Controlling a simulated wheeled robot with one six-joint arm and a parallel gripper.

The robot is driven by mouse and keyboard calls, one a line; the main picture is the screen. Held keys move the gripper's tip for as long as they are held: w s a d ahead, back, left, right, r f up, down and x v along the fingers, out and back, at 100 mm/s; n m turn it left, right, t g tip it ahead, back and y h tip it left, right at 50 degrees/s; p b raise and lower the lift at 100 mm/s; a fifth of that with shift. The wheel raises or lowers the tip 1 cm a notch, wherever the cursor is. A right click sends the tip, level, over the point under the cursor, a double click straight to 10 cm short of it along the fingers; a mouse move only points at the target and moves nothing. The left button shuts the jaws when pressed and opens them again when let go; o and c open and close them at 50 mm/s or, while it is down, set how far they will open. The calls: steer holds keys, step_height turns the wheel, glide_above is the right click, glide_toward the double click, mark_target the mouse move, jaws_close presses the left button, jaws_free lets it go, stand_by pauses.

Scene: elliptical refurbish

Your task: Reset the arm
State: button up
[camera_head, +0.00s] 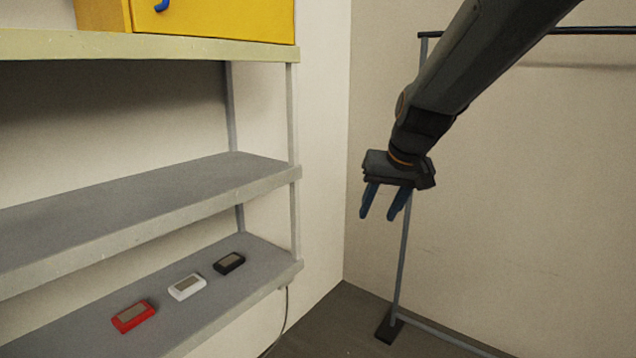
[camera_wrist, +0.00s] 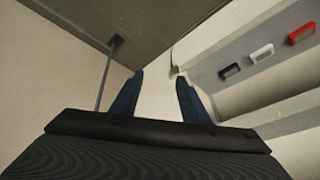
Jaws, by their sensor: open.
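My gripper (camera_head: 379,216) hangs in the air to the right of the shelf unit, its two blue fingers pointing down. The fingers are apart with nothing between them. In the wrist view my gripper (camera_wrist: 157,78) also shows open and empty, with the wall and floor beyond. It touches nothing that I can see.
A grey shelf unit (camera_head: 150,198) stands at left. Its lower shelf holds a red device (camera_head: 133,316), a white device (camera_head: 187,287) and a black device (camera_head: 229,263). A yellow box (camera_head: 215,20) sits on top. A thin metal stand (camera_head: 402,258) is behind my gripper.

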steer(key=s+d+f+g+h, duration=0.1)
steer(key=s+d+f+g, duration=0.1)
steer(key=s+f, duration=0.6)
steer(key=s+d+f+g, duration=0.2)
steer(key=s+d+f, duration=0.2)
steer(key=s+f, duration=0.5)
steer(key=s, duration=0.6)
steer(key=shift+s+h, duration=0.3)
steer(key=shift+h, duration=0.1)
